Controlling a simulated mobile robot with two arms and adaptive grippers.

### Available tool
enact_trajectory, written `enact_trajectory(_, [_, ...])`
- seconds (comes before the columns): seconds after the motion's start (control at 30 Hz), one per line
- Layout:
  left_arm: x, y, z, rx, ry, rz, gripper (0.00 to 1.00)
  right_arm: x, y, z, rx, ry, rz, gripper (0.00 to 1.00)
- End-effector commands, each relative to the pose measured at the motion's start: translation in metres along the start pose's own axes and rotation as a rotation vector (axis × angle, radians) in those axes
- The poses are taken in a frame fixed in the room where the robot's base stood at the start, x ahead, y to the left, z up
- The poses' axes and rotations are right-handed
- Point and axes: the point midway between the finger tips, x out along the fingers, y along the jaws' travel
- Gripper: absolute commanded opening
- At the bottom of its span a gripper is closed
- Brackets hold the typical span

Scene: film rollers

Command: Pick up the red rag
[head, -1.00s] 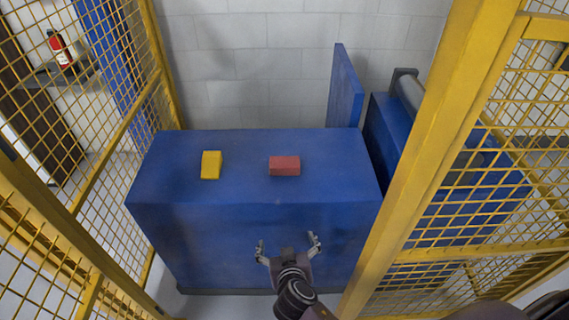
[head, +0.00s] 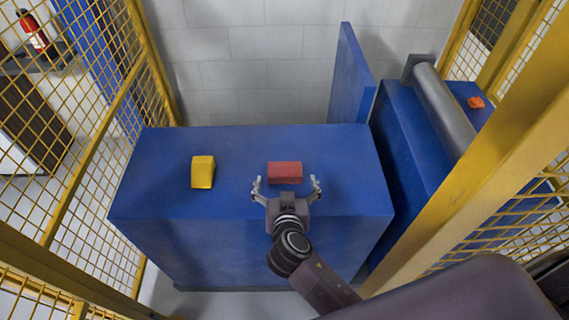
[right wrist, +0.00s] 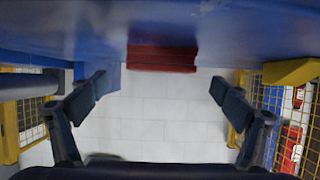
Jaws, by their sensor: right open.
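The red rag (head: 285,172), shaped like a folded block, lies on top of the blue cabinet (head: 245,145). My right gripper (head: 286,183) is open and empty, its fingers spread at either side of the rag's near edge, apart from it. In the right wrist view, which looks upside down, the rag (right wrist: 162,59) lies centred ahead of the open fingers (right wrist: 159,84). My left gripper is not in view.
A yellow block (head: 203,172) lies left of the rag, clear of the gripper. An upright blue panel (head: 350,80) stands at the back right. A grey roller (head: 443,108) and a small orange item (head: 476,102) are on the right blue unit. Yellow mesh fencing (head: 95,110) encloses both sides.

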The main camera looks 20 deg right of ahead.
Motion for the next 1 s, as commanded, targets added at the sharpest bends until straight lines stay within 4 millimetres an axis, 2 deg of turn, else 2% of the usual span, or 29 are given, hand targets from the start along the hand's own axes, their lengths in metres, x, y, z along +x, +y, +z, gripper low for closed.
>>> enact_trajectory(0.3, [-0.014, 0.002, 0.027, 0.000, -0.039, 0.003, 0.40, 0.035, -0.001, -0.005, -0.004, 0.001, 0.001, 0.93])
enact_trajectory(0.53, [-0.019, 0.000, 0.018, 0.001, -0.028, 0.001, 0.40, 0.062, -0.002, -0.004, -0.003, 0.000, 0.000, 0.93])
enact_trajectory(0.7, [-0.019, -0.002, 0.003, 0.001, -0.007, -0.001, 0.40, 0.069, -0.002, -0.002, -0.002, -0.001, 0.000, 0.93])
enact_trajectory(0.87, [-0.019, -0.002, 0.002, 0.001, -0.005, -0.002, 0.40, 0.068, -0.002, -0.002, -0.001, -0.001, 0.000, 0.93])
enact_trajectory(1.0, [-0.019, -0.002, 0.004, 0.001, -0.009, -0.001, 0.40, 0.068, -0.002, -0.002, -0.001, -0.001, 0.000, 0.78])
